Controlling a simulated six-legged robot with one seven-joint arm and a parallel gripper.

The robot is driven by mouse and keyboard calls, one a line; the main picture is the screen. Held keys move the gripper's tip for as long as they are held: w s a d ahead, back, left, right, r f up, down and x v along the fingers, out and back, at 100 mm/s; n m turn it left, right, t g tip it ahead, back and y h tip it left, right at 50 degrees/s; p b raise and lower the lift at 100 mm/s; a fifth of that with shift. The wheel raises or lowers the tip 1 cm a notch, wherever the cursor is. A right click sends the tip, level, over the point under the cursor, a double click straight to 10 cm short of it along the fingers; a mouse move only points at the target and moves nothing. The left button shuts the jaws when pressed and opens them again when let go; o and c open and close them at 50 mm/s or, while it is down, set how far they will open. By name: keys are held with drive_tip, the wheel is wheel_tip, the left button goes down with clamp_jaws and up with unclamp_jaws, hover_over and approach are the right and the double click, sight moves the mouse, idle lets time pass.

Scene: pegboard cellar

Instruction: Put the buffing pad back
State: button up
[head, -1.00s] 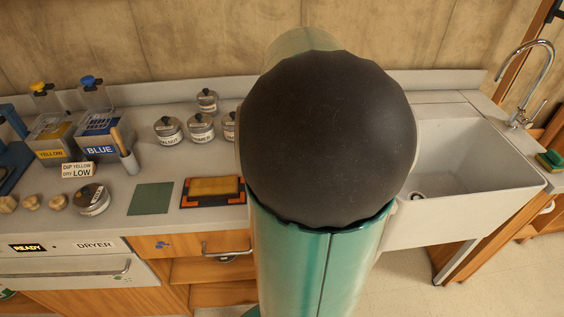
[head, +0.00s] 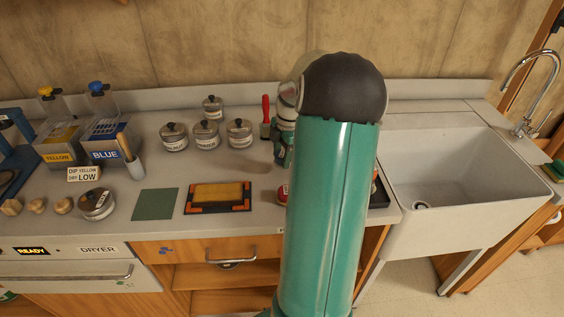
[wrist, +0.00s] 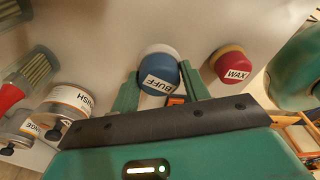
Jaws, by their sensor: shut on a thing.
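The buffing pad (wrist: 166,64) is a round blue piece with a white label reading BUFF and a pale part behind it. It sits between the green fingers of my gripper (wrist: 160,88) in the wrist view, and the gripper is shut on it. I cannot tell whether the pad touches the counter. In the head view my gripper (head: 284,150) shows only in part at the left of my arm, and the pad is hidden there. A red pad labelled WAX (wrist: 228,63) stands to the right of the buffing pad, apart from it. It also shows in the head view (head: 283,193).
Several lidded tins (head: 206,134) and a red-handled tool (head: 265,115) stand behind and left of my gripper. An orange-cornered tray (head: 218,210) and a green mat (head: 155,204) lie left. A dark tray (head: 379,192) shows partly beside my arm, near the sink (head: 450,220).

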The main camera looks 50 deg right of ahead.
drive_tip(key=shift+f, duration=1.6)
drive_tip(key=o, duration=1)
drive_tip(key=shift+f, duration=0.1)
drive_tip(key=shift+o, duration=0.2)
